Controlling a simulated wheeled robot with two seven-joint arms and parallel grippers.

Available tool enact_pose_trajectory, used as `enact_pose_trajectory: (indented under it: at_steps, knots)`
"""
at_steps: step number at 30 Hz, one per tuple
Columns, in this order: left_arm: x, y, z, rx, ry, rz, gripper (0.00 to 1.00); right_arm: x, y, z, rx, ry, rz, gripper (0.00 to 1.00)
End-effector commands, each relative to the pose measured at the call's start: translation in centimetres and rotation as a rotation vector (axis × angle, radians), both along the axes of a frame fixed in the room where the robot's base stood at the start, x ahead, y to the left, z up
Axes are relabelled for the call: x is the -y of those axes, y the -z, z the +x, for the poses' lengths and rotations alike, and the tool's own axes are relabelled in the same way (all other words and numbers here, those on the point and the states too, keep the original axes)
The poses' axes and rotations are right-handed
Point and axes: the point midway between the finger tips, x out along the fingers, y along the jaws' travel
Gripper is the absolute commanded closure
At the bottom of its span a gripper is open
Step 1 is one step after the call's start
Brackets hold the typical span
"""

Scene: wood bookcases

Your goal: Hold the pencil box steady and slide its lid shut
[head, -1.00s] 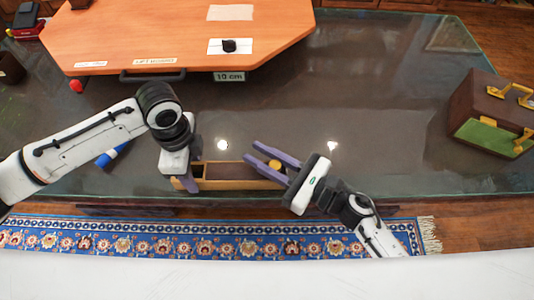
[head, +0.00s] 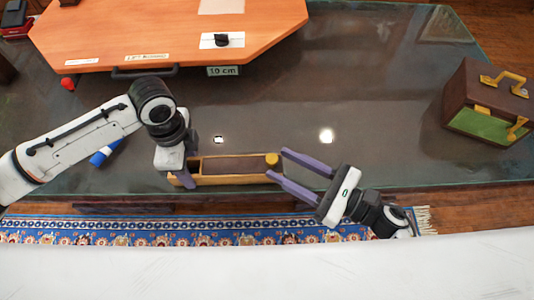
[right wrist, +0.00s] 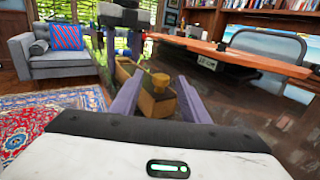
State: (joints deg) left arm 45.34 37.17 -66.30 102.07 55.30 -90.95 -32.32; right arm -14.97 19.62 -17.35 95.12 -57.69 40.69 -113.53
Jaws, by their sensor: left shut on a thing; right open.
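The wooden pencil box (head: 235,181) lies lengthwise near the table's front edge. Its brown lid (head: 232,166) covers most of the top, with a narrow open gap at the left end. A round yellow knob (head: 272,160) stands at the lid's right end. My left gripper (head: 182,176) is shut on the box's left end, partly hiding it. My right gripper (head: 278,164) is open at the box's right end, its fingertips near the knob. In the right wrist view the box (right wrist: 155,106) and knob (right wrist: 160,80) show between its purple fingers.
The glass-topped table (head: 330,100) is clear behind the box. An orange board (head: 120,40) with a black handle lies at the back left. A brown and green case (head: 490,105) with yellow fittings stands at the right. A blue cylinder (head: 103,155) lies by my left arm.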

Motion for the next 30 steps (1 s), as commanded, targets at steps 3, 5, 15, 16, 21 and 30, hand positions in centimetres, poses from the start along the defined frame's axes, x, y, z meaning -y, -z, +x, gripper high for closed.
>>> enact_pose_trajectory:
  at_steps: [3,5,15,16,21,30]
  knots:
    - [0.0,0.0,0.0,0.0,0.0,-0.001,0.87,1.6,0.1,-1.2,-0.002,0.0,-0.001,0.58]
    - [0.0,0.0,0.0,0.001,0.0,-0.001,0.87,2.2,0.0,-1.5,-0.001,0.0,-0.001,0.58]
    - [0.0,0.0,0.0,0.001,0.0,-0.001,0.87,3.0,-0.1,-2.0,0.001,-0.001,0.0,0.58]
    - [0.0,0.0,0.0,0.001,0.0,-0.001,0.87,3.0,-0.1,-2.0,0.001,-0.001,0.0,0.58]
    - [0.0,0.0,0.0,0.001,0.0,-0.001,0.51,3.0,-0.1,-2.0,0.001,-0.001,0.001,0.58]
    - [0.0,0.0,0.0,0.001,0.0,0.0,0.35,2.9,0.0,-1.9,0.001,-0.001,0.001,0.58]
